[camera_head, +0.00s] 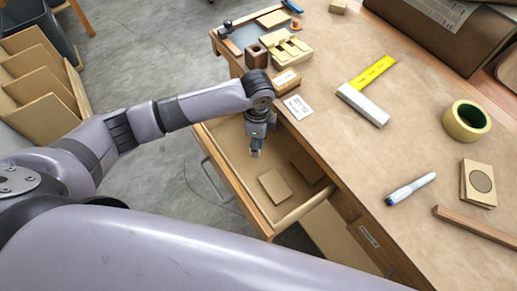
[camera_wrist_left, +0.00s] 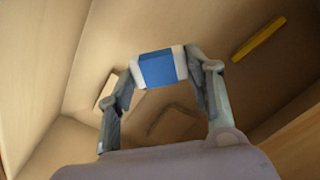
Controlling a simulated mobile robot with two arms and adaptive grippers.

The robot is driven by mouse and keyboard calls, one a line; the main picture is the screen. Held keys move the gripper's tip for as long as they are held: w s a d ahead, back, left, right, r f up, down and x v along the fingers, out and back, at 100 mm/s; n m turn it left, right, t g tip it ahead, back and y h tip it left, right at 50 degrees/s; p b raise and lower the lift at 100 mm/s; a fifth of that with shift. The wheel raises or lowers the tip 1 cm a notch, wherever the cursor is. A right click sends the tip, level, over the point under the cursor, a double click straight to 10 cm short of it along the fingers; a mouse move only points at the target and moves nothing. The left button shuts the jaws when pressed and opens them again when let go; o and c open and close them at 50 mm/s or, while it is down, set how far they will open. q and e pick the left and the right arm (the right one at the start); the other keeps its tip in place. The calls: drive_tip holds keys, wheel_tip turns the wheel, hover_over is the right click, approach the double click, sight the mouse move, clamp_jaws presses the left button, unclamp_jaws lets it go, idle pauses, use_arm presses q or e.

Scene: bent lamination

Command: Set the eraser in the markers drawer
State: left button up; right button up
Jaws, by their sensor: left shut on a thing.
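The eraser (camera_wrist_left: 158,69), a blue block with white ends, is between the fingertips of my left gripper (camera_wrist_left: 161,70) in the left wrist view. The gripper is shut on it. In the head view, my left gripper (camera_head: 256,152) points down into an open wooden drawer (camera_head: 302,206), which is pulled out from the workbench. The drawer's inner walls and floor show in the left wrist view behind the eraser. I cannot tell how high the eraser is above the floor. A yellow stick-like thing (camera_wrist_left: 259,39) lies in the drawer. My right gripper is not in view.
Flat wooden pieces (camera_head: 274,186) lie in the drawer. On the workbench (camera_head: 330,135) are a white card (camera_head: 298,107), a yellow-handled square (camera_head: 367,89), a marker (camera_head: 410,189), a tape roll (camera_head: 466,121) and a wooden strip (camera_head: 475,227). A wooden holder (camera_head: 286,47) stands farther back.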

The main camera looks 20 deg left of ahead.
use_arm(q)
wheel_tip(320, 180, down, 6)
drive_tip(key=shift+r, duration=0.15)
drive_tip(key=o, duration=1)
drive_tip(key=shift+o, duration=0.2)
drive_tip(key=shift+r, duration=0.1)
wheel_tip(320, 180, up, 12)
drive_tip(key=shift+f, duration=0.1)
